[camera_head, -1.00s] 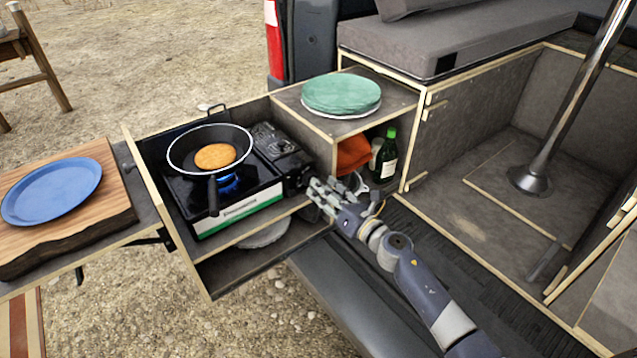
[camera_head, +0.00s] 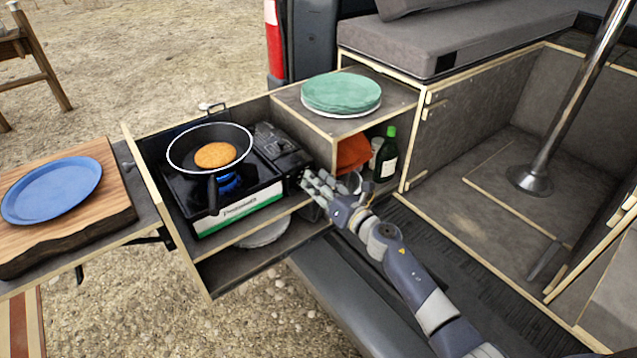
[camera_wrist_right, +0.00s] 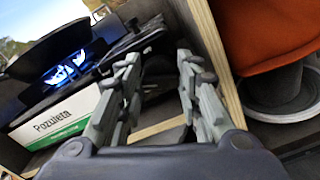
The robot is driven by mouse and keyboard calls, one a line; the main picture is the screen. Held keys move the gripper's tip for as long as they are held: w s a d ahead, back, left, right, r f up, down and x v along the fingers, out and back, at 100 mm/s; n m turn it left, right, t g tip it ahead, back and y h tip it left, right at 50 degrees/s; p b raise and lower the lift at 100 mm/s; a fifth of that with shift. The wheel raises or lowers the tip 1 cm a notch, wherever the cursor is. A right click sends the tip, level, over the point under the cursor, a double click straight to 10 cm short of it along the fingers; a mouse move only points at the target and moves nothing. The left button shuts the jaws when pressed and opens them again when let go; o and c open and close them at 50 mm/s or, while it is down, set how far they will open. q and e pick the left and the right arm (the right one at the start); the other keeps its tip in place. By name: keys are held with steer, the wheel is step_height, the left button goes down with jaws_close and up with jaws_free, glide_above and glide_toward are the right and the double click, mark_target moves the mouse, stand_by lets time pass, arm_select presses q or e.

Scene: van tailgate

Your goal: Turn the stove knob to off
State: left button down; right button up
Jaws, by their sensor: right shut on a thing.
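The camping stove (camera_head: 240,209) sits in the wooden pull-out box, with a blue flame (camera_head: 228,182) lit under the pan. My right gripper (camera_head: 309,180) is at the stove's right end, where its fingers are closed on the stove knob. The knob itself is hidden by the fingers in the head view. In the right wrist view, the two fingers of my gripper (camera_wrist_right: 158,60) straddle the stove's dark end, and the knob cannot be made out clearly. The blue flame (camera_wrist_right: 66,68) also shows there. My left gripper is not in view.
A black frying pan (camera_head: 176,152) with a pancake (camera_head: 215,155) stands on the burner. Right of the gripper are a green bottle (camera_head: 387,157) and an orange cloth (camera_head: 353,152) in a cubby. A wooden divider edge (camera_wrist_right: 217,60) runs close beside the fingers.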

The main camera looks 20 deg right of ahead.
steer(key=shift+m, duration=0.3)
steer(key=shift+d+f+m+p, duration=0.15)
steer(key=shift+m+p, duration=0.4)
steer(key=shift+m, duration=2.6)
steer(key=shift+f+m+p, duration=0.2)
steer(key=shift+m+p, duration=0.35)
steer(key=shift+m, duration=2.6)
steer(key=o, duration=0.8)
steer(key=shift+c, duration=0.2)
